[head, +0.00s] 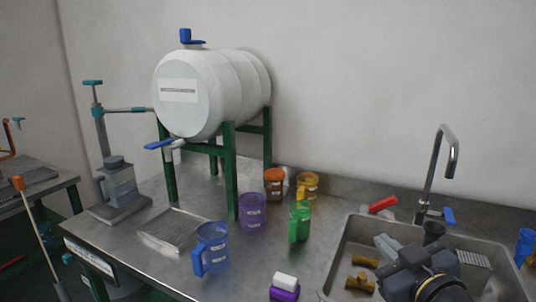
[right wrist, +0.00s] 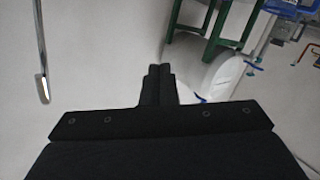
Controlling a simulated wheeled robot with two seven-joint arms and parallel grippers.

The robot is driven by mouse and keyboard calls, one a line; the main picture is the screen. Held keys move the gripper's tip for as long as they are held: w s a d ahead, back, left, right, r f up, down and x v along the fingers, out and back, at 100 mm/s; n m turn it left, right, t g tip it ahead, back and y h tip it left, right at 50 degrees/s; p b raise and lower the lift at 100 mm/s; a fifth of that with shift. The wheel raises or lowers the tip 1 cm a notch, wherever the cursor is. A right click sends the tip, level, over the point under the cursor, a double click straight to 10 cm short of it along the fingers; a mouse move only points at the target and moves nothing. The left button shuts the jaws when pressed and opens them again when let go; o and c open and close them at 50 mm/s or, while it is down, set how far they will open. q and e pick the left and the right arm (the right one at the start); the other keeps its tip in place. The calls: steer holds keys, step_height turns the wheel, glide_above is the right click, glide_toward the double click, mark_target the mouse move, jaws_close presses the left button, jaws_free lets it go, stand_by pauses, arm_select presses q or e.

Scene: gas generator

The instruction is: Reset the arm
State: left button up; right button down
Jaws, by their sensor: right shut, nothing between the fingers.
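My right gripper (head: 384,244) is at the lower right of the head view, over the sink. Its dark wrist and arm come in from the bottom edge. In the right wrist view its two black fingers (right wrist: 160,72) are together, with nothing between them. It touches no object that I can make out. My left gripper is not in view.
A metal sink (head: 345,245) with a tall faucet (head: 446,165) lies under and behind my right gripper.

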steer(key=s+f+m+g+y+b, duration=0.1)
steer(key=s+f+m+g+b, duration=0.3)
steer(key=s+f, duration=0.65)
steer(key=s+f+m+g+b, duration=0.1)
steer(key=s+f+m+g, duration=0.2)
steer(key=s+f+g, duration=0.75)
step_height(320, 180, up, 13)
steer(key=w+t+p, duration=0.3)
steer(key=p, duration=1.4)
steer(key=shift+r+t, duration=0.2)
steer(key=shift+t, duration=0.15)
